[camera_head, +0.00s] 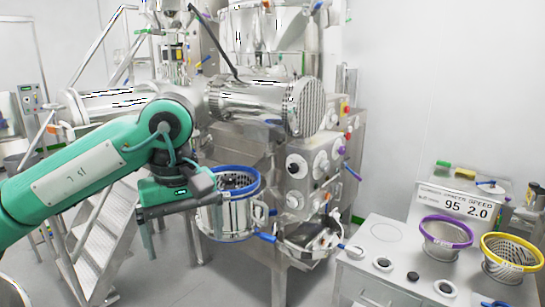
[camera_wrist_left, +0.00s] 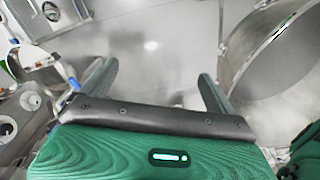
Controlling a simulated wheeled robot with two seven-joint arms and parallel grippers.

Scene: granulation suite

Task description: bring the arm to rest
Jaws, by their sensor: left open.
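My left arm (camera_head: 85,165) comes in from the left in the head view, green with a white plate on its link. My left gripper (camera_head: 172,248) points down beside the blue-rimmed steel vessel (camera_head: 228,222), to its left. In the left wrist view my left gripper (camera_wrist_left: 158,72) shows two green fingers spread wide, with nothing between them but grey floor and blurred metal. The gripper body overlaps the vessel's left edge in the head view; whether they touch cannot be told. My right gripper is not in view.
The steel machine with its ribbed drum (camera_head: 306,106) and knob panel (camera_head: 312,170) stands behind. Steel stairs (camera_head: 100,235) are behind the arm. At the right, a bench holds a purple-rimmed basket (camera_head: 446,238), a yellow-rimmed basket (camera_head: 512,258) and a sign reading 95 2.0 (camera_head: 462,206).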

